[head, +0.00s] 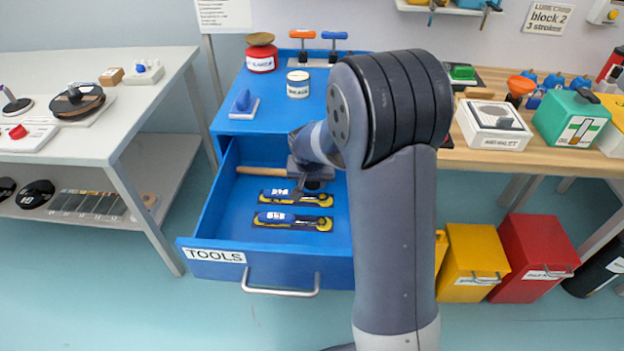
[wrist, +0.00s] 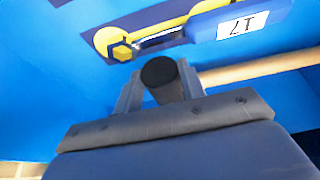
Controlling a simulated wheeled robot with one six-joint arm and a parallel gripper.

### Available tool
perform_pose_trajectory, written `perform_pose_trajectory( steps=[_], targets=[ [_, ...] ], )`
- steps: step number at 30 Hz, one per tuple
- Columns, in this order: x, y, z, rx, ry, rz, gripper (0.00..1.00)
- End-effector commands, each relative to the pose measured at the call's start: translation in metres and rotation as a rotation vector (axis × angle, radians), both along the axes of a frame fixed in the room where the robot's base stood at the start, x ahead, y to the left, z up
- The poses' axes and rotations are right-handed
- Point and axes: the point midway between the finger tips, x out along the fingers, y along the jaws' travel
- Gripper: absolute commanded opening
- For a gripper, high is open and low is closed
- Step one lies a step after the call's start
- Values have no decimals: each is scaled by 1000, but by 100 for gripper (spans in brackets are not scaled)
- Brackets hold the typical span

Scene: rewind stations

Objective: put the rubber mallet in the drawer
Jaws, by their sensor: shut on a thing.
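The blue drawer (head: 215,215) labelled TOOLS is pulled open under the blue cabinet. The rubber mallet lies low inside it, toward the back, its wooden handle (head: 262,171) pointing left in the head view. In the wrist view, the mallet's black head (wrist: 160,72) is between my gripper's fingers (wrist: 158,88), and the handle runs off to the right. My gripper (head: 312,186) reaches down into the drawer and is shut on the mallet head. My arm hides the right part of the drawer. I cannot tell whether the mallet touches the drawer floor.
Two yellow and black tools with blue parts, one behind (head: 293,197) and one in front (head: 290,220), lie in the drawer. The drawer handle (head: 281,291) sticks out in front. A white table (head: 150,75) stands left; yellow (head: 472,262) and red (head: 538,257) bins stand right.

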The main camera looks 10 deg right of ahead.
Motion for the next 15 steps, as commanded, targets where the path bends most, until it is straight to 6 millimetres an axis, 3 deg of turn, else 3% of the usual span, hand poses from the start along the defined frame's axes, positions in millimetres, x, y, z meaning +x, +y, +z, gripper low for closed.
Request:
perform_pose_trajectory(
  steps=[9, 10, 15],
  targets=[
    [1, 0, -3, 0, -5, 1, 0],
    [1, 0, -2, 0, -3, 0, 40],
    [0, 0, -2, 0, -3, 0, 54]
  ],
)
